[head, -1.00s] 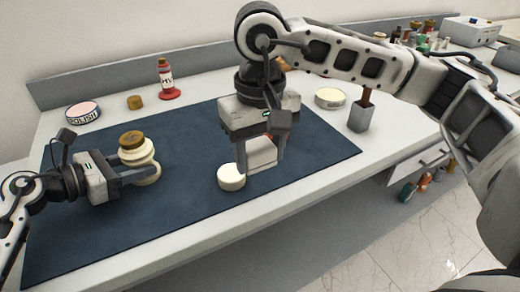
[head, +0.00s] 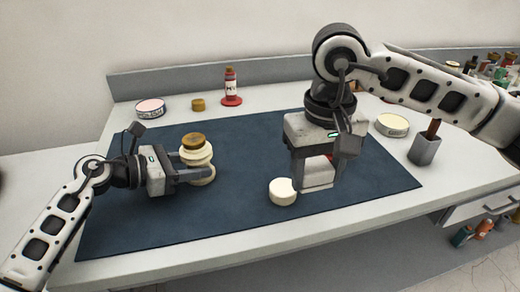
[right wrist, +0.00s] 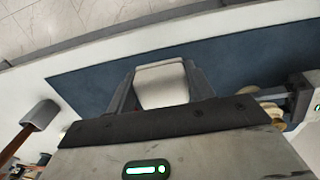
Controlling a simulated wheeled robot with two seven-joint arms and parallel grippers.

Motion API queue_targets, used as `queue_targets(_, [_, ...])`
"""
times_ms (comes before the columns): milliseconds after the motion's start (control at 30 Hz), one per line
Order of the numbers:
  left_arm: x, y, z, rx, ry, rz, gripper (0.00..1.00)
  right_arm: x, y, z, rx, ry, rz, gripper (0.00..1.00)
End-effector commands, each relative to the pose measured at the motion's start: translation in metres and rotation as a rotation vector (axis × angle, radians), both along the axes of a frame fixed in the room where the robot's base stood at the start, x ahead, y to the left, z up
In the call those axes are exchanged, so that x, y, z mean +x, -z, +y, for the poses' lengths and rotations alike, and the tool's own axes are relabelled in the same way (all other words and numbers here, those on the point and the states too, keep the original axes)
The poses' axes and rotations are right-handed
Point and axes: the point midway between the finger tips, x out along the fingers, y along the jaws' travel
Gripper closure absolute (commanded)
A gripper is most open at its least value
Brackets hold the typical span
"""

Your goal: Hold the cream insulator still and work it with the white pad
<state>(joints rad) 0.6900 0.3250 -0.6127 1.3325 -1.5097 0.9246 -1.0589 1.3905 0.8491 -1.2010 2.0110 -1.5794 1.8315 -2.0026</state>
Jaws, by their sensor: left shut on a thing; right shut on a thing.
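The cream insulator (head: 197,157), ribbed and brown-topped, stands over the left part of the dark blue mat. My left gripper (head: 200,177) is shut on it from the left side. The fingers hide part of its lower body. The white pad (head: 318,174) is between the fingers of my right gripper (head: 317,184), which is shut on it just above the mat, to the right of the insulator and apart from it. In the right wrist view the pad (right wrist: 162,85) fills the gap between the fingers, and part of the insulator (right wrist: 245,105) shows at right.
A round cream disc (head: 283,191) lies on the mat (head: 245,225) just left of the pad. Behind the mat stand a pink-topped tin (head: 150,107), a brown cap (head: 198,104) and a red bottle (head: 230,86). A pale tin (head: 392,125) and grey holder (head: 425,149) stand right.

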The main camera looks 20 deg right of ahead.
Motion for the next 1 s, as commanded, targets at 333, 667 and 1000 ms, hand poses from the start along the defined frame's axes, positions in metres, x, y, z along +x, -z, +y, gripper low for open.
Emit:
queue_targets(333, [0.0, 0.0, 0.0, 0.001, 0.001, 0.001, 0.68, 0.061, -0.023, 0.043, 0.002, 0.389, -0.004, 0.66])
queue_targets(667, [0.0, 0.001, 0.0, 0.001, 0.0, 0.001, 0.68, 0.135, -0.07, 0.122, 0.001, 1.134, -0.006, 0.66])
queue_targets(1000, [0.0, 0.001, 0.0, 0.001, 0.0, 0.001, 0.68, 0.156, -0.097, 0.159, 0.0, 1.544, -0.002, 0.66])
